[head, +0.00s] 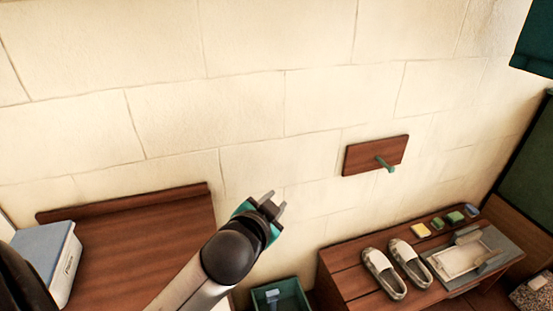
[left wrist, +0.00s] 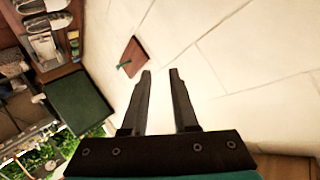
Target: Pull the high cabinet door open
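No high cabinet door shows clearly. A dark teal shape (head: 537,42) is cut off at the top right of the head view; I cannot tell if it is part of the cabinet. My left gripper (head: 271,201) is in front of the pale block wall, beyond the right edge of a brown wooden top, far from the teal shape. In the left wrist view its two fingers (left wrist: 160,85) stand apart with nothing between them. My right gripper is in neither view.
A wooden wall plate with a green peg (head: 375,155) is right of my left gripper. Below it, a wooden bench (head: 345,272) bears shoes (head: 384,273), sponges and a tray. A green bin (head: 281,297) is at the bottom. A blue-lidded white box (head: 48,255) stands left. A dark green panel (head: 532,150) is at right.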

